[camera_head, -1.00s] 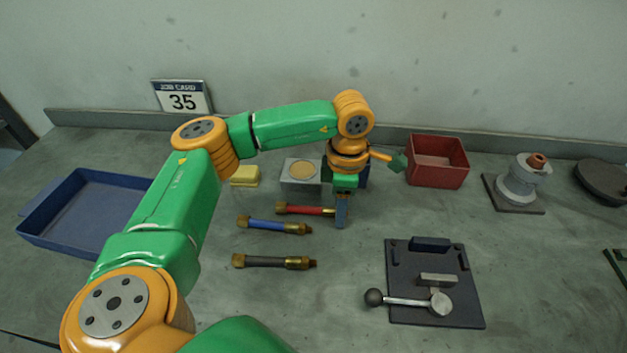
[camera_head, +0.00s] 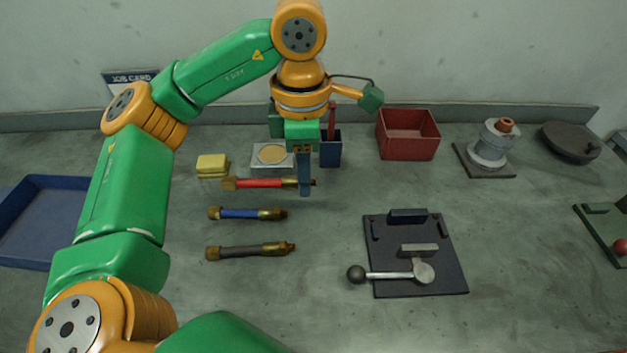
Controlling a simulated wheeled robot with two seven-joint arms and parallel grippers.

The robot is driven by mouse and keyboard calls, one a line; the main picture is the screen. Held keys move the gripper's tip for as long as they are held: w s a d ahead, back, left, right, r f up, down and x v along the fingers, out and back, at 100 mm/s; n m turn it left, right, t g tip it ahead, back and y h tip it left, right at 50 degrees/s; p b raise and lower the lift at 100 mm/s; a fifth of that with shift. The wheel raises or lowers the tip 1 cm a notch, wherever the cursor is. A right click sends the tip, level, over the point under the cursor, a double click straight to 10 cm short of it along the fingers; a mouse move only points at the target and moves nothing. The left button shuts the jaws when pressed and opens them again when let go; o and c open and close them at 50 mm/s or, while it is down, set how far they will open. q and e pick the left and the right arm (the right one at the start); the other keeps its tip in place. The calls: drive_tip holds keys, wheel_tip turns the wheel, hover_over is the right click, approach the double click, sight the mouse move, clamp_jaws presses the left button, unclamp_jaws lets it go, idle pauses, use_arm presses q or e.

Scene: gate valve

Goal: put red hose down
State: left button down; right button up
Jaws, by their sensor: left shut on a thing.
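The red hose (camera_head: 260,183) has brass ends and lies crosswise in the picture, behind the blue hose (camera_head: 240,213) and the dark hose (camera_head: 246,251). My left gripper (camera_head: 304,184) points down at the red hose's right end and is shut on it. The fingers hide part of that end, and its brass tip shows just right of them. I cannot tell whether the hose touches the table. My right gripper is not in view.
Behind the red hose are a yellow block (camera_head: 212,165), a grey block with a tan disc (camera_head: 271,158) and a dark blue holder (camera_head: 331,152). A red bin (camera_head: 408,134) stands to the right. A lever plate (camera_head: 450,262) lies front right. A blue tray (camera_head: 30,248) is left.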

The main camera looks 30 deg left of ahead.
use_arm(q)
drive_tip(key=s+d+r, duration=0.2)
drive_tip(key=s+r, duration=0.2)
drive_tip(key=s, duration=0.5)
drive_tip(key=w+f+m, duration=0.1)
drive_tip(key=f+m, duration=0.1)
drive_tip(key=m, duration=0.5)
drive_tip(key=w+d+f+m+p, duration=0.1)
drive_tip(key=w+f+m, duration=0.1)
drive_tip(key=m, duration=0.5)
drive_tip(key=w+f+m+p, duration=0.1)
drive_tip(key=f+m, duration=0.3)
drive_tip(key=m, duration=0.4)
drive_tip(key=shift+w+d+f, duration=0.15)
drive_tip(key=shift+w+f, duration=0.05)
drive_tip(key=shift+w, duration=0.35)
drive_tip(key=shift+w+f+m, duration=0.1)
drive_tip(key=shift+f+m, duration=0.3)
drive_tip(key=shift+m, duration=0.8)
drive_tip(key=shift+d, duration=0.1)
